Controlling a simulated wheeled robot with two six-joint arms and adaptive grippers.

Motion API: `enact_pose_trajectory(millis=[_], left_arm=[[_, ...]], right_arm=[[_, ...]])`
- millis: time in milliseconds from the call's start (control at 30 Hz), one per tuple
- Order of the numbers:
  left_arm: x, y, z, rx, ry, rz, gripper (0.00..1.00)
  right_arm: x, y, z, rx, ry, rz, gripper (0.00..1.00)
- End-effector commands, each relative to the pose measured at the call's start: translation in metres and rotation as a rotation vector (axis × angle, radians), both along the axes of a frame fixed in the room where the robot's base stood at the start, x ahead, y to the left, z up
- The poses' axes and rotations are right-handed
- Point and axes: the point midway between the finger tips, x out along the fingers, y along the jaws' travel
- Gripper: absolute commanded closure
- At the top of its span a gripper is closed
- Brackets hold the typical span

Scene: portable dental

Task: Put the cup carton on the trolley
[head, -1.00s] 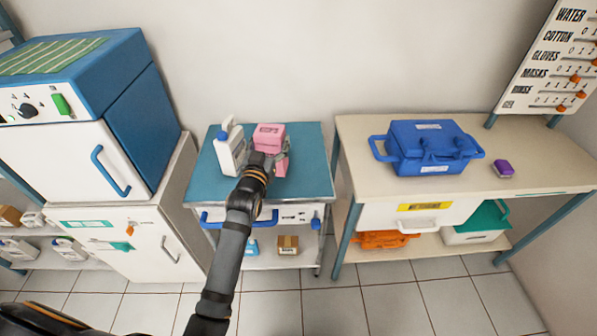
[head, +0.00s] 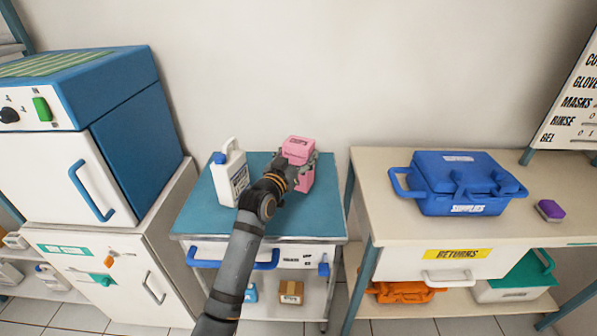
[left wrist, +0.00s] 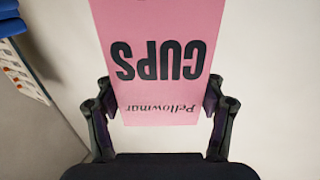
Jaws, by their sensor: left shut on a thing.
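The pink cup carton (head: 298,150) is over the right part of the blue top of the trolley (head: 310,219) in the head view. My left gripper (head: 296,172) is shut on the carton from the near side. In the left wrist view the carton (left wrist: 160,60) shows its "CUPS" print upside down, between the two fingers of my left gripper (left wrist: 160,108). The carton's lower end is partly hidden by the gripper, so I cannot tell whether it touches the trolley top. My right gripper is not in view.
A white bottle with a blue cap (head: 229,175) stands on the trolley left of the carton. A blue supplies case (head: 458,182) and a purple-topped block (head: 550,210) are on the bench (head: 400,222) at right. A blue-and-white cabinet (head: 140,130) stands at left.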

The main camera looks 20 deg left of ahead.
Motion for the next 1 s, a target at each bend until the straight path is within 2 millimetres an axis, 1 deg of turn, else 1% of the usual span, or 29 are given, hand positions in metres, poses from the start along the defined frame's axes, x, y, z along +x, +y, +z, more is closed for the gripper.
enact_pose_trajectory(millis=[33, 100, 233, 300, 467, 633, 667, 700, 800, 1000], left_arm=[[0.0, 0.0, -0.012, 0.0, 0.005, 0.0, 0.66], [0.0, 0.0, -0.027, -0.001, 0.006, 0.0, 0.66], [0.0, 0.0, -0.044, -0.001, 0.003, 0.0, 0.66], [0.0, 0.0, -0.047, -0.001, 0.001, 0.001, 0.66], [0.0, 0.0, -0.047, -0.001, 0.001, 0.001, 0.66], [0.0, 0.0, -0.05, -0.001, 0.001, 0.001, 0.66], [0.0, 0.0, -0.05, -0.001, 0.002, 0.001, 0.26], [0.0, 0.0, -0.05, -0.001, 0.002, 0.001, 0.2], [0.0, 0.0, -0.05, -0.001, 0.003, 0.001, 0.07], [0.0, 0.0, -0.049, -0.001, 0.002, 0.001, 0.07]], right_arm=[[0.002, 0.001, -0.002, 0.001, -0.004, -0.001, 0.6], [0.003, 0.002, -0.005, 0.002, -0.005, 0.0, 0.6], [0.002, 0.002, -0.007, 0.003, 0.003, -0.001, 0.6], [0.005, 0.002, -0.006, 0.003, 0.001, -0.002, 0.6], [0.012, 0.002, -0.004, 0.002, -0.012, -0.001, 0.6], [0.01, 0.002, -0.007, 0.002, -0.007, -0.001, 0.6], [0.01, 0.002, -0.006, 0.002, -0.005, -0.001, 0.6], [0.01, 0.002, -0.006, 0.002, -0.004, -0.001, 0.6], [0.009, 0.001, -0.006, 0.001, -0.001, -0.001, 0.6], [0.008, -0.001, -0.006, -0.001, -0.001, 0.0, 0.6]])
